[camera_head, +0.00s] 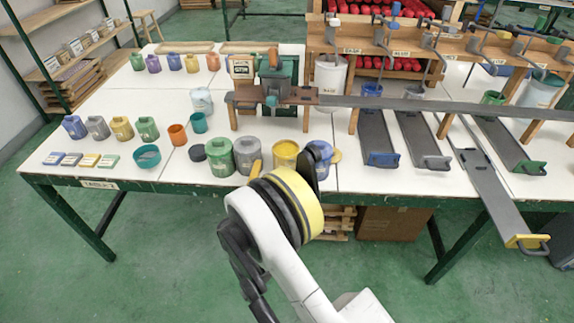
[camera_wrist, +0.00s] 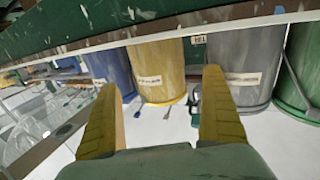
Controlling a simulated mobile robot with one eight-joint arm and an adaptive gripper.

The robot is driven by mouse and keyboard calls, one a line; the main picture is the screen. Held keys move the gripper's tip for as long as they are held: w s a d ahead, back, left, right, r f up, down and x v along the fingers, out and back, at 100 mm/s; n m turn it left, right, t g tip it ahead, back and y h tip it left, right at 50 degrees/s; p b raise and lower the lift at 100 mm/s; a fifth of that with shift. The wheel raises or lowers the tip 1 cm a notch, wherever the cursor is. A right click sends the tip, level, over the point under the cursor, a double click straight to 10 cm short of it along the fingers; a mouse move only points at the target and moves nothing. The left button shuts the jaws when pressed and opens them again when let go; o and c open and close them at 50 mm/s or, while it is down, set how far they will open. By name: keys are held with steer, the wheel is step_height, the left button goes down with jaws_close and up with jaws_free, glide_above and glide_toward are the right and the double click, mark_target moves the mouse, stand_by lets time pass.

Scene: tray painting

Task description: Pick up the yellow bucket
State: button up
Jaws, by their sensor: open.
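The yellow bucket (camera_head: 286,150) stands at the front edge of the table, between a grey bucket (camera_head: 248,152) and a blue bucket (camera_head: 320,157). It also shows in the wrist view (camera_wrist: 158,68), upside down, with a white label on its side. My gripper (camera_head: 281,162) is open and empty at the front of the yellow bucket. In the wrist view its two yellow fingers (camera_wrist: 160,82) are spread, with the bucket showing between and beyond their tips. I cannot tell whether they touch it. My wrist hides the bucket's lower part in the head view.
A green bucket (camera_head: 219,157) stands left of the grey one. A dark round lid (camera_head: 197,152) and a teal bowl (camera_head: 147,156) lie further left. Grey sloping trays (camera_head: 376,137) are to the right. A wooden stand (camera_head: 282,91) rises behind the buckets. Open white tabletop (camera_head: 300,115) shows behind them.

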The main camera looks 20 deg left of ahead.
mark_target(291, 150)
steer(key=w+b, duration=0.1)
steer(key=w, duration=0.3)
steer(key=w+d+b, duration=0.1)
steer(key=w, duration=0.1)
steer(key=shift+w+r+b, duration=0.1)
steer(key=shift+r+b, duration=0.1)
steer(key=shift+b, duration=0.15)
steer(key=c, duration=1.5)
